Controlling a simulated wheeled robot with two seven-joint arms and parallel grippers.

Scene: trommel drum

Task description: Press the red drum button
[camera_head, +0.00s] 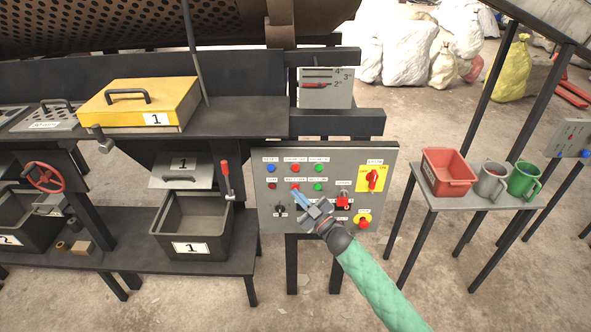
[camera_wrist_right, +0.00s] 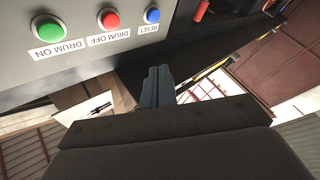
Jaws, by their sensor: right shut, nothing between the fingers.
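The grey control panel (camera_head: 262,215) faces me at the centre of the head view. The red drum button, labelled DRUM OFF (camera_wrist_right: 109,19), shows in the right wrist view between the green DRUM ON button (camera_wrist_right: 48,28) and the blue RESET button (camera_wrist_right: 152,15). It appears to be the red button (camera_head: 295,167) in the panel's upper row. My right gripper (camera_head: 297,198) is shut and empty, in front of the panel and below that button in the head view. Its fingers (camera_wrist_right: 155,82) look apart from the DRUM OFF button. My left gripper is not in view.
The panel also has a yellow-plated red switch (camera_head: 373,178) and a red knob (camera_head: 363,221). A red-handled lever (camera_head: 225,175) and a grey bin (camera_head: 192,227) stand left. A small table (camera_head: 441,203) with a red tub (camera_head: 447,173) and mugs stands right.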

